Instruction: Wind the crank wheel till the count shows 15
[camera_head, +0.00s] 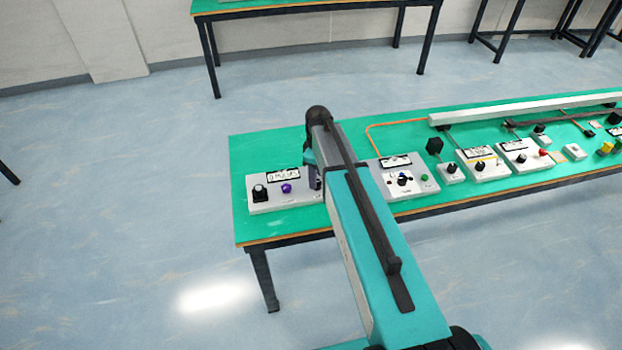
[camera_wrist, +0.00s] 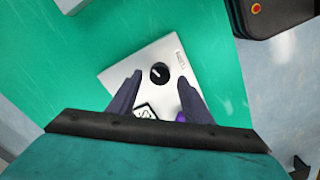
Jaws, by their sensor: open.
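A pale control box (camera_head: 310,198) sits at the left end of the green table. It has a black round knob (camera_head: 260,192), a purple knob (camera_head: 286,188) and a display plate (camera_head: 283,174) too small to read. I cannot tell which knob is the crank wheel. In the wrist view the black knob (camera_wrist: 159,72), with a white mark, lies ahead between the fingertips. The purple knob (camera_wrist: 181,117) is partly hidden by the right finger, and the display (camera_wrist: 145,112) is cut off by my gripper's body. My gripper (camera_wrist: 160,82) is open and empty above the box.
A second box (camera_head: 425,190) with a display and knobs stands just right of my arm. Several more boxes and a long white rail (camera_head: 520,107) continue to the right. Bare green tabletop (camera_head: 250,150) lies behind the left box. Another table (camera_head: 310,8) stands behind.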

